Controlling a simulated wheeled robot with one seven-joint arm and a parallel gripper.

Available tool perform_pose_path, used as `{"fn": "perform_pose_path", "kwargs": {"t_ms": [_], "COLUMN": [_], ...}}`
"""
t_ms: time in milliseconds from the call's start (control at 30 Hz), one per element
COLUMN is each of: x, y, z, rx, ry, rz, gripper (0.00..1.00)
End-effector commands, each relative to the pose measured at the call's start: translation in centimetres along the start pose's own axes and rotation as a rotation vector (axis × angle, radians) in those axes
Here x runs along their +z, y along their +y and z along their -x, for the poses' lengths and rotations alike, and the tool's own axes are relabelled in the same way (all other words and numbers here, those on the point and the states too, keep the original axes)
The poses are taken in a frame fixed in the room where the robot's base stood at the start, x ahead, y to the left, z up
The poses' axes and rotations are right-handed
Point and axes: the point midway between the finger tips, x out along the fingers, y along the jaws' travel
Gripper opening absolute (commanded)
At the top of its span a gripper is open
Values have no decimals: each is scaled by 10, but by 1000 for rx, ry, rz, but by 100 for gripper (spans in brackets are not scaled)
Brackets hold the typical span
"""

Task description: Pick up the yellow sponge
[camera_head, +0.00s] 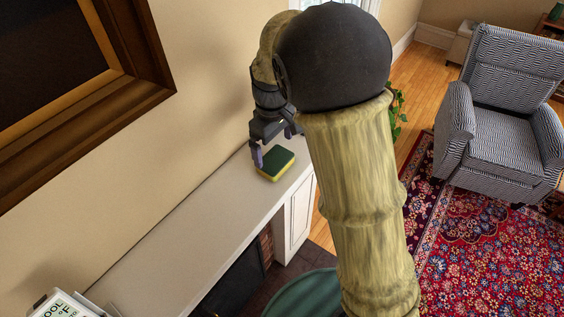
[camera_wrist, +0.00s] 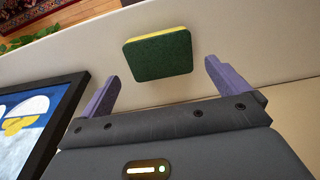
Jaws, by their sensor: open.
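The yellow sponge (camera_head: 275,165) has a dark green scouring side facing up and a yellow body below. It lies flat on the white mantel shelf (camera_head: 190,220), near the shelf's far end. In the wrist view the sponge (camera_wrist: 158,55) sits ahead of the fingertips, roughly between their lines. My gripper (camera_head: 274,143) is open and empty above the shelf, close beside the sponge. Its two purple fingers also show in the wrist view (camera_wrist: 162,78), spread wider than the sponge. I see no contact with the sponge. My arm hides part of the shelf's right side.
A framed picture (camera_wrist: 40,120) is at the left of the wrist view. A large wooden frame (camera_head: 90,90) hangs on the wall. A book (camera_head: 62,305) is at the shelf's near end. A striped armchair (camera_head: 500,110) and red rug (camera_head: 480,240) are at right.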

Motion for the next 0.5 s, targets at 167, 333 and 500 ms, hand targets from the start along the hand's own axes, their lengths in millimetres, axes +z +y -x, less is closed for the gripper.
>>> {"fn": "perform_pose_path", "kwargs": {"t_ms": [167,333,500], "x": [2,6,5], "y": [-1,-2,-2], "z": [-8,-32,-50], "rx": [-3,-2,-1], "ry": [-3,-6,-1], "rz": [0,0,-1], "gripper": [100,100,100]}}
